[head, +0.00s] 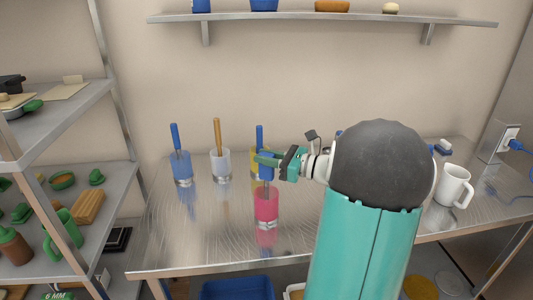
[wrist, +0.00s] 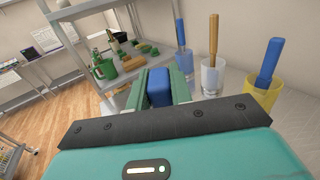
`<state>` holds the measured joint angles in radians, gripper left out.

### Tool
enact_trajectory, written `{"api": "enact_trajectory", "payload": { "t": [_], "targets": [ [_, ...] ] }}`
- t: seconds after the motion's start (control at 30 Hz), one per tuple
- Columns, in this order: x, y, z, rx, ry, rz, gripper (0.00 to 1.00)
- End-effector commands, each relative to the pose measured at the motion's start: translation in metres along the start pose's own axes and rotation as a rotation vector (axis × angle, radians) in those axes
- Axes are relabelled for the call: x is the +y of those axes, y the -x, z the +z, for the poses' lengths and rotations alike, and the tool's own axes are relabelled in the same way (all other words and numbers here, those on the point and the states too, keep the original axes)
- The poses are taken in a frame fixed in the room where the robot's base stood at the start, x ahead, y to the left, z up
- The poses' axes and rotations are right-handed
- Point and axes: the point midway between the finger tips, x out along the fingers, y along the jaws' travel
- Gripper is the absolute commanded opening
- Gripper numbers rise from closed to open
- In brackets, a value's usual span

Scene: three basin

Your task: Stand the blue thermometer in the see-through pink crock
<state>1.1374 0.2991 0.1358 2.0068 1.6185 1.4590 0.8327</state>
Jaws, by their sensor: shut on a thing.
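My gripper (head: 268,160) is shut on the blue thermometer (head: 266,173), which hangs upright below the fingers. In the wrist view its blue top (wrist: 159,88) sits between the two green fingers. The see-through pink crock (head: 266,208) stands on the metal table directly below the gripper in the head view. The thermometer's lower end lines up with the crock's mouth; I cannot tell how far it reaches inside. The crock is out of sight in the wrist view.
Behind stand a blue crock (head: 183,180) with a blue-handled tool, a clear crock (head: 221,172) with a wooden-handled tool, and a yellow crock (wrist: 262,99) with a blue-handled tool. A white mug (head: 453,186) is at right. The table's front left is clear.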

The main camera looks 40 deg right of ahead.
Motion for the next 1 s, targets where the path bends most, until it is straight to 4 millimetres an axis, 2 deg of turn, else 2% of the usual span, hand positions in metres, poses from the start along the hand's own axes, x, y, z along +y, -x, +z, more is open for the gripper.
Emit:
{"api": "enact_trajectory", "payload": {
  "t": [1.0],
  "targets": [
    [0.0,0.0,-0.047,0.0,-0.003,0.001,0.0]
  ]
}}
